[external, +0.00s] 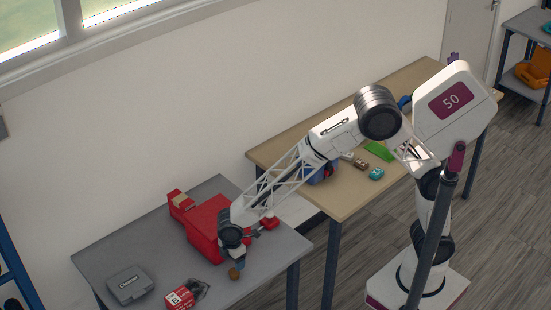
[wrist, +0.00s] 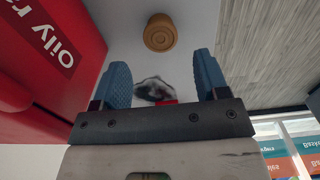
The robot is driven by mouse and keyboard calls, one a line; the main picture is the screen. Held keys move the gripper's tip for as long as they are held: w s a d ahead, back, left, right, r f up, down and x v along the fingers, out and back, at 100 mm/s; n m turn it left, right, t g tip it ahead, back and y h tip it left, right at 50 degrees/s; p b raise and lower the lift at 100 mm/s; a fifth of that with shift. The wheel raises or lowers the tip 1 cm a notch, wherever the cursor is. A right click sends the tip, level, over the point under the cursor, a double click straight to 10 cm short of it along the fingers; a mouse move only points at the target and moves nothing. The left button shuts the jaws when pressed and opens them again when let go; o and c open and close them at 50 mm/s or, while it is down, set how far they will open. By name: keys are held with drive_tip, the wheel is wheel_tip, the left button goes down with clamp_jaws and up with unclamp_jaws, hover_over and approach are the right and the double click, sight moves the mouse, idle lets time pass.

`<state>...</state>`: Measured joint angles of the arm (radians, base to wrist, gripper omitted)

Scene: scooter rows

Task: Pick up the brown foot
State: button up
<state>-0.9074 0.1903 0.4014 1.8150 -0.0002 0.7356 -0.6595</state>
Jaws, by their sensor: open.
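The brown foot (external: 234,273) is a small round brown piece on the grey table, near its front edge in the external view. In the wrist view the brown foot (wrist: 160,33) shows as a ridged disc with a paler round top, at the upper middle. My gripper (external: 238,261) is low over the table right beside the foot. In the wrist view its two blue fingers (wrist: 160,64) are apart with nothing held between them. The foot lies beyond the fingertips, roughly centred between them. Whether they touch it cannot be told.
A large red container (external: 203,230) stands close to my gripper; its lettered side (wrist: 50,45) fills the left of the wrist view. A red-and-white box (external: 180,298) with a dark item lies nearby. A grey case (external: 129,284) sits at left. The grey table's edge (external: 272,278) is close.

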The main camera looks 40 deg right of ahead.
sight(234, 271)
drive_tip(key=shift+f, duration=0.9)
drive_tip(key=shift+a+f, duration=0.1)
drive_tip(key=shift+f, duration=2.5)
drive_tip(key=c, duration=1)
drive_tip(key=shift+r, duration=0.15)
